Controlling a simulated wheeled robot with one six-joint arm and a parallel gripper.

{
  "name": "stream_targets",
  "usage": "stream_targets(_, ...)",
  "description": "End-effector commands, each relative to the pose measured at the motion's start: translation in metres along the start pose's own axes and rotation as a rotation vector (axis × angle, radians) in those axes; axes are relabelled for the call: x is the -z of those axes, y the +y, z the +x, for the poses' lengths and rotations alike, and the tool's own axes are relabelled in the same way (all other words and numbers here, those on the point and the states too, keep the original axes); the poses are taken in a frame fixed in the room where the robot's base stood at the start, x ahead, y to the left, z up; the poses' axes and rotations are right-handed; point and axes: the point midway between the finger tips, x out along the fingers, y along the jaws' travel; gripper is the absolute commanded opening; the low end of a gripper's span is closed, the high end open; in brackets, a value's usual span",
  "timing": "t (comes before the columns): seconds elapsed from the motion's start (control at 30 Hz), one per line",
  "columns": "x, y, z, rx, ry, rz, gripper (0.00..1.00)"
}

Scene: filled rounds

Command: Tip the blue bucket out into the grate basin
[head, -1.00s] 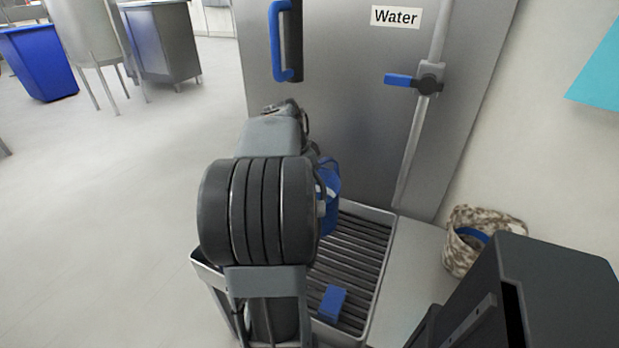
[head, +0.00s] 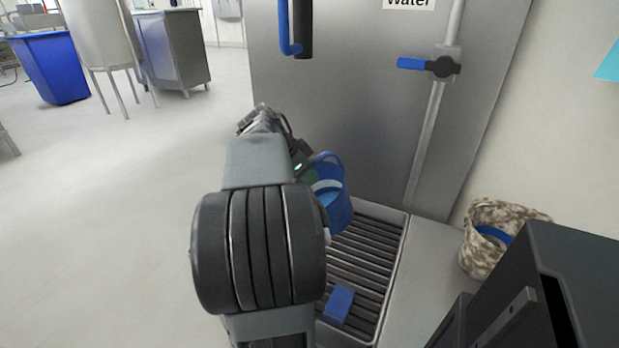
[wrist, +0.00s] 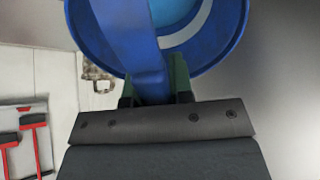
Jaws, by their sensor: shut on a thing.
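The blue bucket (head: 338,207) hangs beside my arm above the grate basin (head: 372,262) in the head view. It looks close to upright, with a light blue surface showing inside. In the wrist view the bucket (wrist: 215,58) fills the top, and its wide blue handle strap (wrist: 140,50) runs down between the fingers of my gripper (wrist: 155,92). My gripper is shut on this handle. In the head view my arm hides most of the gripper and the left part of the basin.
A blue block (head: 339,304) lies on the grate. A speckled basket (head: 490,245) stands on the right. A steel panel with a blue-handled valve (head: 440,66) rises behind the basin. A blue bin (head: 48,68) stands far left.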

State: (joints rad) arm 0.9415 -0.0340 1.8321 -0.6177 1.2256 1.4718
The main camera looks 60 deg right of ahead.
Motion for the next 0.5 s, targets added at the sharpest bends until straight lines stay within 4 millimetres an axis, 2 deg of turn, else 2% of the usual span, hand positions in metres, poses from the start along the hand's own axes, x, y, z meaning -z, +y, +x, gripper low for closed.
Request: stream_targets(0.5, -0.025, 0.0, 0.011, 0.002, 0.156, -0.002, 0.0)
